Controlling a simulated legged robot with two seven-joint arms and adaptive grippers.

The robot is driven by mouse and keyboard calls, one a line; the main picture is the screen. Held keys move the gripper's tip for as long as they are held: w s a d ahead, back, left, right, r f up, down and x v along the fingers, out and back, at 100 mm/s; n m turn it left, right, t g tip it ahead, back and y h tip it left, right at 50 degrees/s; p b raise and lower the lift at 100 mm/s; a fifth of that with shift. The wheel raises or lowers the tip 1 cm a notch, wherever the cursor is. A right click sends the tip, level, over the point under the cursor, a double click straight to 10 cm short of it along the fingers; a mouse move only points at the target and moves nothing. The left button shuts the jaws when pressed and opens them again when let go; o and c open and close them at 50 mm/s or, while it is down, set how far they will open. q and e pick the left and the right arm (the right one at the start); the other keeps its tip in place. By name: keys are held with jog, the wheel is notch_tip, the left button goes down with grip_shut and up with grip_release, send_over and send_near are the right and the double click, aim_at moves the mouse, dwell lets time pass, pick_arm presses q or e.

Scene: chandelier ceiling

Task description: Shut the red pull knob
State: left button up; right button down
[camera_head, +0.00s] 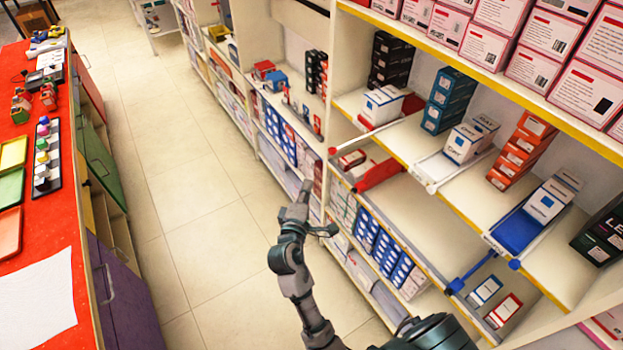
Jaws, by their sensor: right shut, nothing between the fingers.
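The red pull knob (332,151) is a small red ball at the shelf front, near the middle of the view. Beside it is a red pull-out piece (379,173) that sticks out at the shelf edge, with a small red and white box (352,159) by it. My right gripper (304,187) is shut and empty. It reaches up from the bottom and appears below and left of the knob, apart from it in the picture; the depth between them is hard to judge. My left gripper is out of view.
Boxes fill the shelves. A red-topped counter (62,220) with drawers stands at the left. The tiled floor (180,175) between is clear.

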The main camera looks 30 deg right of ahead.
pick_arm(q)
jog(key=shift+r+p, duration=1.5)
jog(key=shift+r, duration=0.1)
pick_arm(e)
jog(key=s+d+x, duration=0.1)
jog(key=d+x, duration=0.1)
jog(key=x, duration=1)
jog(key=shift+s+d+f, duration=0.15)
jog(key=shift+s, duration=0.1)
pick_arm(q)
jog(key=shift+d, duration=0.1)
pick_arm(e)
jog(key=shift+d, duration=0.1)
